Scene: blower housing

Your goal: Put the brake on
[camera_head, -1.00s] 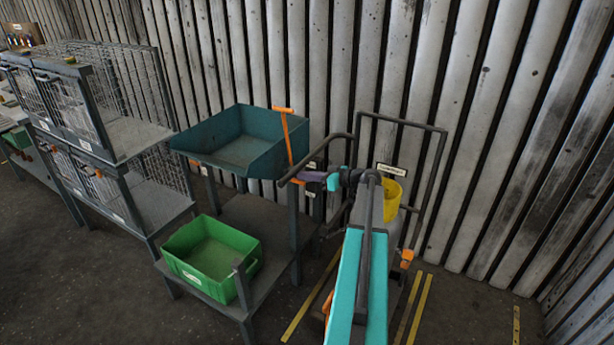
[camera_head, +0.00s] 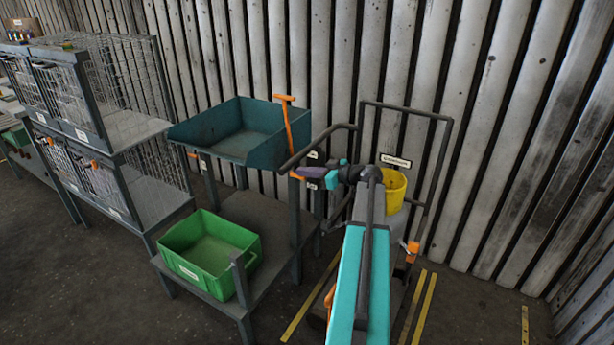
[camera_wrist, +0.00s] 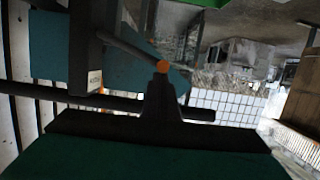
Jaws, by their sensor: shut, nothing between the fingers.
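Which part is the brake I cannot tell for certain. An orange T-topped lever (camera_head: 287,120) stands upright at the right side of the teal tray (camera_head: 230,148). A small orange part (camera_head: 411,251) is on the right of the trolley frame (camera_head: 436,165). Another orange part (camera_head: 329,300) is low down, partly hidden by my arm. My gripper (camera_head: 296,176) is shut and empty, below the trolley's dark handle bar and below the lever, apart from the lever. In the wrist view, my orange-tipped gripper (camera_wrist: 162,67) lies near dark bars; contact with them is unclear.
The teal tray sits on a grey stand with a green crate (camera_head: 246,243) on its lower shelf. A yellow bucket (camera_head: 394,190) is by the trolley. Mesh cages (camera_head: 110,70) stand left. A corrugated wall (camera_head: 500,130) closes the back. Floor is clear at front left.

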